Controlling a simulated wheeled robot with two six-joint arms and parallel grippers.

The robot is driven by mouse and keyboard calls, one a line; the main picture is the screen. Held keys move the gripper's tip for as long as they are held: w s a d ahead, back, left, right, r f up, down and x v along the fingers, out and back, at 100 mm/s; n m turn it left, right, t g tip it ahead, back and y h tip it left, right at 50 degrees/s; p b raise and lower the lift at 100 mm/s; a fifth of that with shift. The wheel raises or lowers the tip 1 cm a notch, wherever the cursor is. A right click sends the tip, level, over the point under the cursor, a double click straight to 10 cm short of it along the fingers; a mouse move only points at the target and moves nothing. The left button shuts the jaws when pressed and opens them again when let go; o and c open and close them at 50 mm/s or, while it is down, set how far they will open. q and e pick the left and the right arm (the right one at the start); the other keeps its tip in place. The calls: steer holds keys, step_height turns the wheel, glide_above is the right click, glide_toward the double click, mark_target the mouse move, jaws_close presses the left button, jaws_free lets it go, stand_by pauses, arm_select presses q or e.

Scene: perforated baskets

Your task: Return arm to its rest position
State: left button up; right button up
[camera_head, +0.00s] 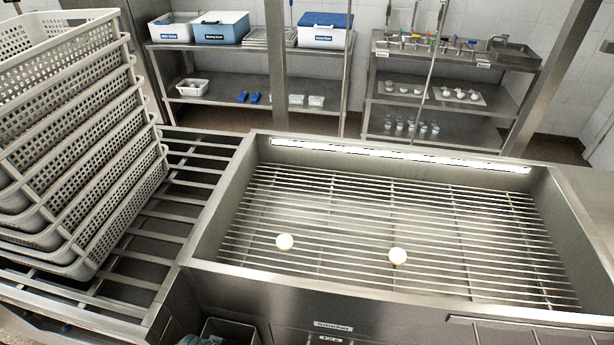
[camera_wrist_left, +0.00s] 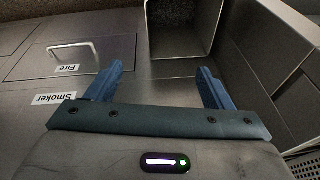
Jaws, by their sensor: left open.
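My left gripper (camera_wrist_left: 160,82) shows in the left wrist view with its two blue fingers wide apart and nothing between them. It is in front of the smoker's metal front (camera_wrist_left: 25,125), near the upside-down "Smoker" and "Fire" labels. In the head view only a small bluish piece at the bottom edge may be part of it. My right gripper is in neither view. Two white round pieces (camera_head: 285,241) (camera_head: 398,256) lie apart on the wire grate (camera_head: 330,215) inside the open smoker (camera_head: 240,275).
A tall stack of white perforated baskets (camera_head: 75,140) stands on a slatted metal rack (camera_head: 190,185) at left. An open box (camera_wrist_left: 180,28) lies beyond the fingers in the wrist view. Shelves (camera_head: 250,107) with boxes and small items stand at the back.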

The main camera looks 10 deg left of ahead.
arm_select(q)
steer(key=s+a+f+g+b, duration=0.1)
steer(key=s+f+b, duration=0.2)
steer(key=f, duration=1.1)
steer(key=s+a+f+b, duration=0.15)
steer(key=s+f, duration=0.25)
steer(key=f, duration=0.9)
steer(key=s+f+b, duration=0.4)
steer(key=s+f, duration=0.9)
steer(key=f, duration=0.2)
steer(key=shift+s+g, duration=0.2)
steer(key=shift+g, duration=0.2)
